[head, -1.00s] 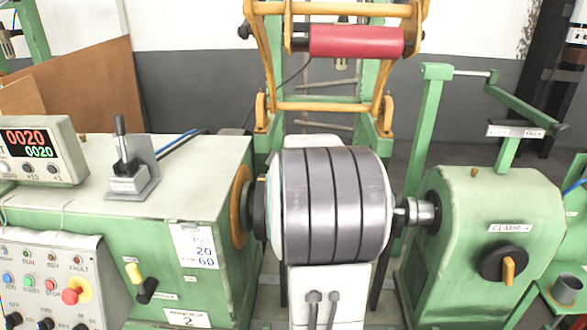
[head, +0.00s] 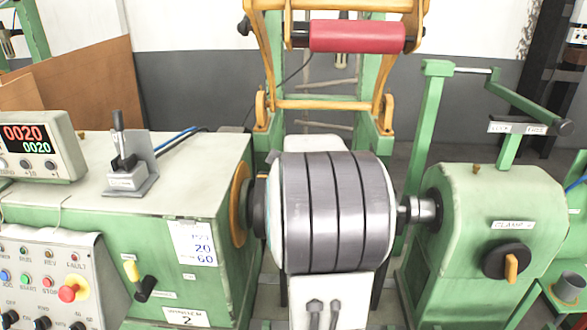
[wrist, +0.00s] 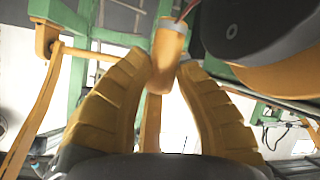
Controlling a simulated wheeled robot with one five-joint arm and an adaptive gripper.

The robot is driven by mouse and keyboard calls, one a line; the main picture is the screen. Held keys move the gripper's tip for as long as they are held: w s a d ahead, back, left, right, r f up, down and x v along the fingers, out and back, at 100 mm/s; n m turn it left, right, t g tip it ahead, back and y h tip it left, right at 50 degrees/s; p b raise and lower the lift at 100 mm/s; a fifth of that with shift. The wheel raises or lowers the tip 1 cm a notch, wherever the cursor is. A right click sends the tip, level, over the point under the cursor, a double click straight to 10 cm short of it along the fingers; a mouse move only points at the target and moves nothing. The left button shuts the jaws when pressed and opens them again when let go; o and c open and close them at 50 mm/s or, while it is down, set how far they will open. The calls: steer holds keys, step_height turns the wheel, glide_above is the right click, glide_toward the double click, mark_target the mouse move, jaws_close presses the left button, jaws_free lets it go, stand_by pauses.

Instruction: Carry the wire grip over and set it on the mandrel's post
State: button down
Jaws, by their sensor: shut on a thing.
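In the wrist view my gripper (wrist: 165,75) has its two yellow ribbed fingers closed on the wire grip (wrist: 167,62). The grip is an orange cylinder with a pale grey collar and a thin red wire at its upper end. In the head view the mandrel, wound with wide dark grey bands (head: 323,215), lies across the machine between the headstock and the tailstock. My gripper and the wire grip cannot be made out in the head view. I cannot pick out the post with certainty; a small grey piece (head: 272,157) shows at the mandrel's upper left edge.
The green headstock (head: 205,235) carries an orange disc (head: 241,205) close to the mandrel's left end. The green tailstock (head: 500,215) stands at the right. A yellow frame with a red roller (head: 356,38) rises behind. In the wrist view a large dark rounded part (wrist: 255,30) is close at upper right.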

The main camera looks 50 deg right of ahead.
steer(key=shift+f+b, duration=2.15)
steer(key=shift+b, duration=0.3)
stand_by(1.0)
steer(key=c, duration=1)
jaws_free()
steer(key=v, duration=1.2)
